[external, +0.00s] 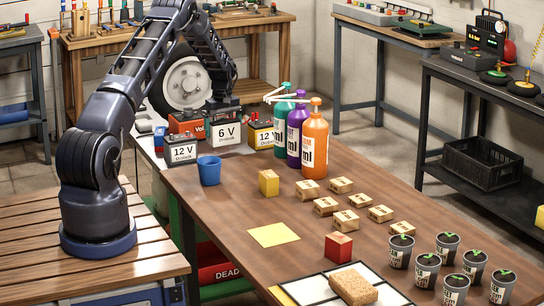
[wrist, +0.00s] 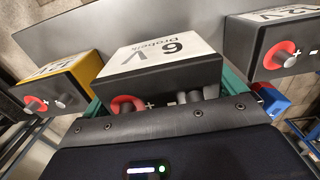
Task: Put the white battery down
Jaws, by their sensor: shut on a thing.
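The white battery, a block with a white 6 V label (external: 227,133), is at the far left end of the long brown table (external: 215,210). My gripper (external: 222,106) is above it and shut on it. In the wrist view the battery (wrist: 160,75) sits between green fingers, its red and grey terminals facing me. The frames do not show clearly whether its base touches the surface below.
A 12 V battery (external: 182,151) stands to the left and a yellow 12 V battery (external: 264,134) to the right, both close by. A red battery (external: 186,122) is behind. Bottles (external: 315,145) and a blue cup (external: 209,170) stand near.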

